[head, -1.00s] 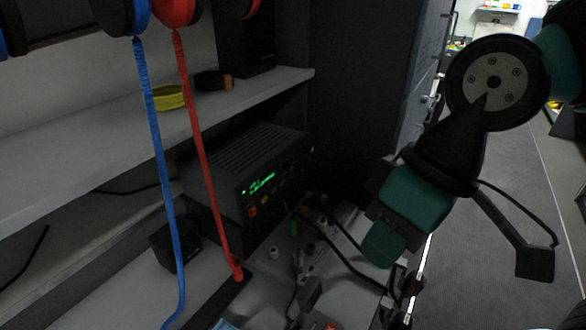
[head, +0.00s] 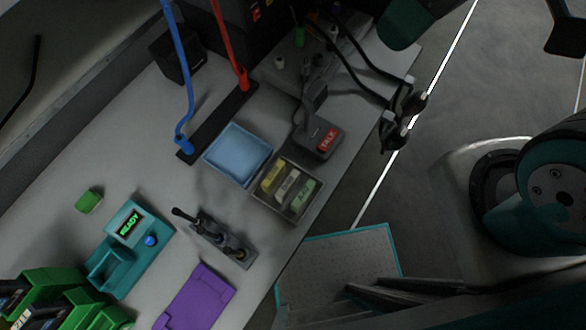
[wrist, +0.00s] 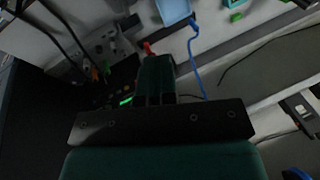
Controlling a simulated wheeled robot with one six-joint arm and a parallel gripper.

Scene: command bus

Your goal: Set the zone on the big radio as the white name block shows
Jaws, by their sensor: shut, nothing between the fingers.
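The white name block (head: 287,186) lies between a yellow block (head: 273,176) and a green block (head: 303,195) in a small grey tray (head: 266,204) in the head view. Its dark lettering is too small to read. The big radio (head: 233,20) is a black box at the top edge, mostly cut off. Its front and green display also show dimly in the wrist view (wrist: 126,99), partly hidden by my gripper; the zone is unreadable. My gripper (wrist: 155,60) is shut and empty, with the radio close to its left in that view. Its teal tip (head: 405,22) shows at the head view's top.
A blue tray (head: 238,153), a TALK-button microphone stand (head: 318,138), a joystick unit (head: 222,240) and a teal READY device (head: 130,240) sit on the desk. Black cables (head: 365,78) run to the desk's right edge. Blue and red straps hang near the radio.

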